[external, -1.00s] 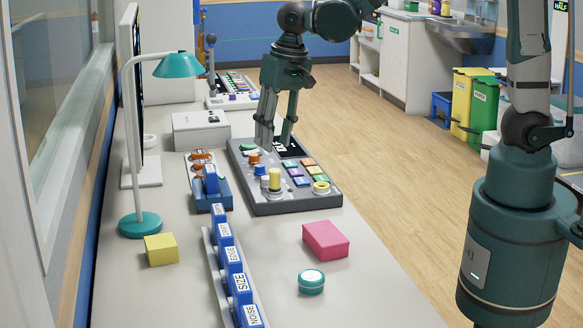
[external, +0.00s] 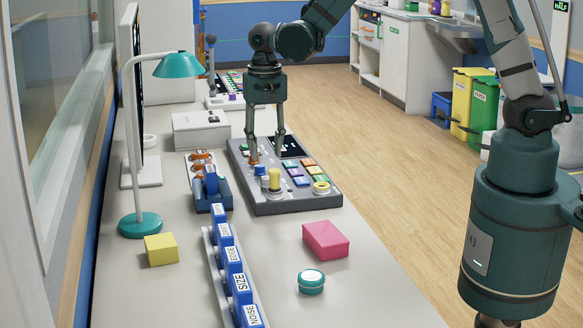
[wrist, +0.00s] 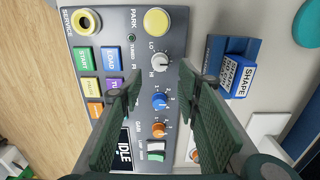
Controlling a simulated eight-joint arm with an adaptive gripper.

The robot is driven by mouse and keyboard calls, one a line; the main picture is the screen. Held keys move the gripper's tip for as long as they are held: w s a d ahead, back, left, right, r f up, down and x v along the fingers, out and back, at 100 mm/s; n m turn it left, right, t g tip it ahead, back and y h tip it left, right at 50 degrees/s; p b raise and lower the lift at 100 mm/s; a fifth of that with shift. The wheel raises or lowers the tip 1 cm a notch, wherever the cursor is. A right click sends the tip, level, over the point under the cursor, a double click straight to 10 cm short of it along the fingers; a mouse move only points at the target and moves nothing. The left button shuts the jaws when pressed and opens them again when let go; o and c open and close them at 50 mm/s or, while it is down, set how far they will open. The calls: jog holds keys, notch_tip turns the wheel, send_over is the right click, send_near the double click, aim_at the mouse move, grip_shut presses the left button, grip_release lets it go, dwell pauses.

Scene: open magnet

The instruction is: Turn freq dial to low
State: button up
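The grey-white dial (wrist: 160,62), marked LO and HI, is on the grey console (external: 310,203). A partly hidden label sits beside it; its pointer setting is too small to read. A blue dial (wrist: 160,101) and an orange dial (wrist: 158,131) are lined up with it. My gripper (wrist: 160,75) is open and empty, its fingers on either side of this dial row in the wrist view. In the external view my gripper (external: 266,158) points down over the far part of the console, one finger by the orange dial. Contact cannot be told.
A yellow PARK button (wrist: 157,20) and coloured buttons (external: 298,174) surround the dials. A pink block (external: 325,239) and a teal round tin (external: 311,282) lie in front, with clear table between.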

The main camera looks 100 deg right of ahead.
aim_at(266, 177)
jog(key=shift+f, duration=0.1)
dwell(0.3)
jog(key=shift+f+b, duration=0.6)
jog(key=shift+f, duration=3.2)
jog(key=c, duration=0.9)
